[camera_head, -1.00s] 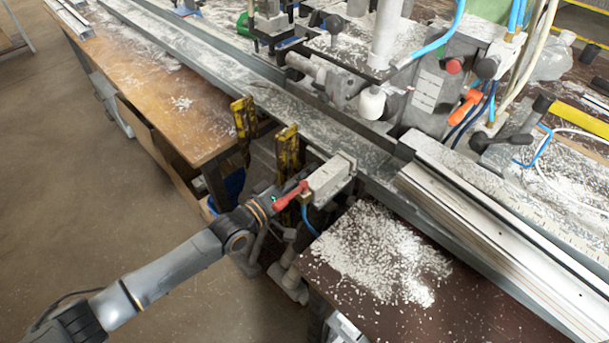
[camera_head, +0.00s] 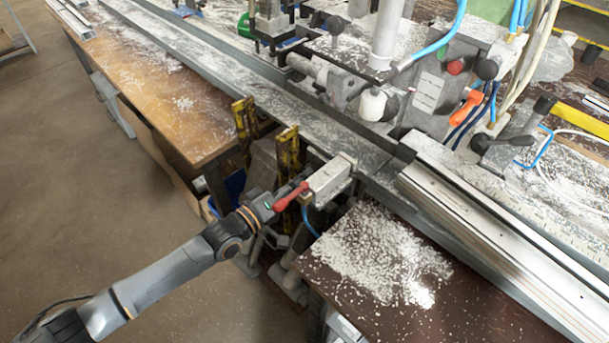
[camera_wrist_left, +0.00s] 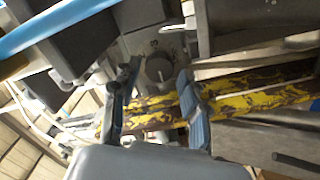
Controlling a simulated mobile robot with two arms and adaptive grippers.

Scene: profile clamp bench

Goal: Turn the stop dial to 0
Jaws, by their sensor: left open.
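The stop dial (camera_wrist_left: 159,69) is a round grey knob on a grey plate in the left wrist view. A mark that looks like a 3 stands above it; I cannot read its setting for sure. My left gripper (camera_wrist_left: 157,72) is open, with one finger on each side of the dial in the picture; I see no clear contact. In the head view my left gripper (camera_head: 268,205) is by the red lever (camera_head: 291,196) and the grey block (camera_head: 328,183) at the bench's front edge. The dial is hidden there. My right gripper is not in view.
Yellow, worn clamp bars (camera_head: 288,152) stand left of the block, and yellow bars (camera_wrist_left: 255,103) cross behind my fingers in the wrist view. A blue hose (camera_head: 308,222) hangs below the block. White chips (camera_head: 375,255) cover the brown table to the right.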

